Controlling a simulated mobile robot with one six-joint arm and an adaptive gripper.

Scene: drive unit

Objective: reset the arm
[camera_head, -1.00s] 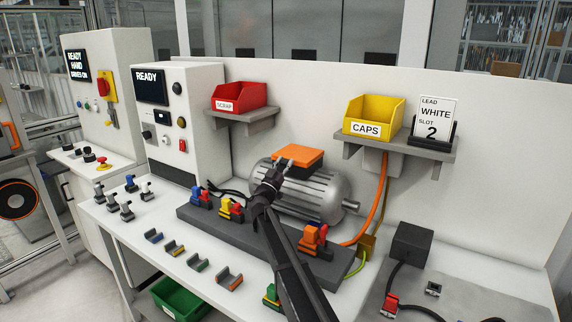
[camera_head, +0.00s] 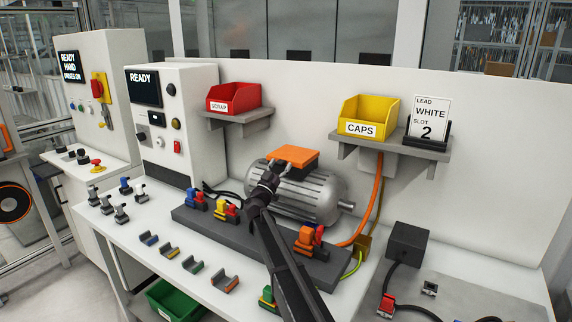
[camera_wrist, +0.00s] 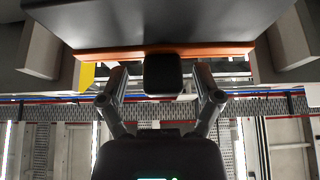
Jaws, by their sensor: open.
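My arm reaches up from the bottom of the head view. My gripper (camera_head: 276,168) is open and looks empty, in front of the grey ribbed motor (camera_head: 312,197) and its orange-topped terminal box (camera_head: 291,158). Whether it touches the motor cannot be told from the head view. In the wrist view my two fingers (camera_wrist: 162,85) stand apart, with a dark block between them in the picture and an orange edge (camera_wrist: 225,49) beyond.
Coloured connectors (camera_head: 226,211) stand on the dark grey block around the motor. A yellow CAPS bin (camera_head: 369,117) and a red SCRAP bin (camera_head: 233,98) sit on wall shelves. Several small holders (camera_head: 193,264) lie along the bench front. A black box (camera_head: 409,243) stands at right.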

